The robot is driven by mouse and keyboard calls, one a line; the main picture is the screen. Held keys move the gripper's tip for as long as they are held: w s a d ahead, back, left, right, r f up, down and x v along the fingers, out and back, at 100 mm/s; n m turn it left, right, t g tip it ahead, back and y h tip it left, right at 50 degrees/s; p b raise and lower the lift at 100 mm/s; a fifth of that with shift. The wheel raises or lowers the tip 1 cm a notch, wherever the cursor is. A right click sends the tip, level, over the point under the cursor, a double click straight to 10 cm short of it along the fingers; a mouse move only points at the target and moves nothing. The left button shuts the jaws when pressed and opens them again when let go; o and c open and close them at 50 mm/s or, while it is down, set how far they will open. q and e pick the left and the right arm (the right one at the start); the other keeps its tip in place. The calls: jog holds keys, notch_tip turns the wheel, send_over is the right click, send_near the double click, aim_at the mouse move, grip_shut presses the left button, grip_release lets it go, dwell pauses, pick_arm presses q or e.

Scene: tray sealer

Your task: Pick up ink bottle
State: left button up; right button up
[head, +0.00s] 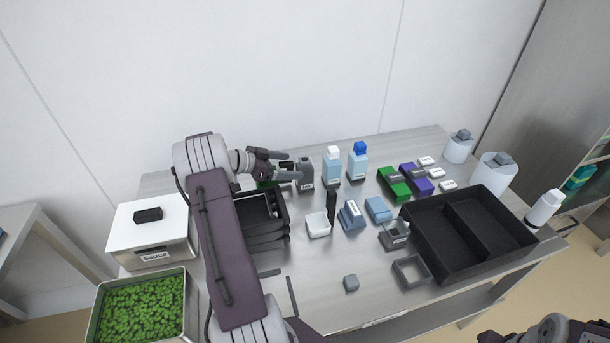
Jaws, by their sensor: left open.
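The ink bottle (307,174) is a small dark grey bottle with a white label. It stands upright at the back of the steel table. My left gripper (293,166) is open just to its left, with its fingers pointing right towards the bottle. One finger overlaps the bottle's left edge in the picture; I cannot tell whether they touch. Part of my right arm shows at the bottom right corner, but its fingers are not seen.
Two light blue bottles (331,170) stand right of the ink bottle. Black trays (268,235) are stacked under my left arm. A divided black tray (425,240), green and purple boxes, and white canisters (492,178) are at the right. The front middle is mostly clear.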

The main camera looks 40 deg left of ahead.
aim_at(297, 166)
pick_arm(q)
jog(key=x, duration=0.5)
jog(key=shift+d, duration=0.15)
jog(key=c, duration=1.7)
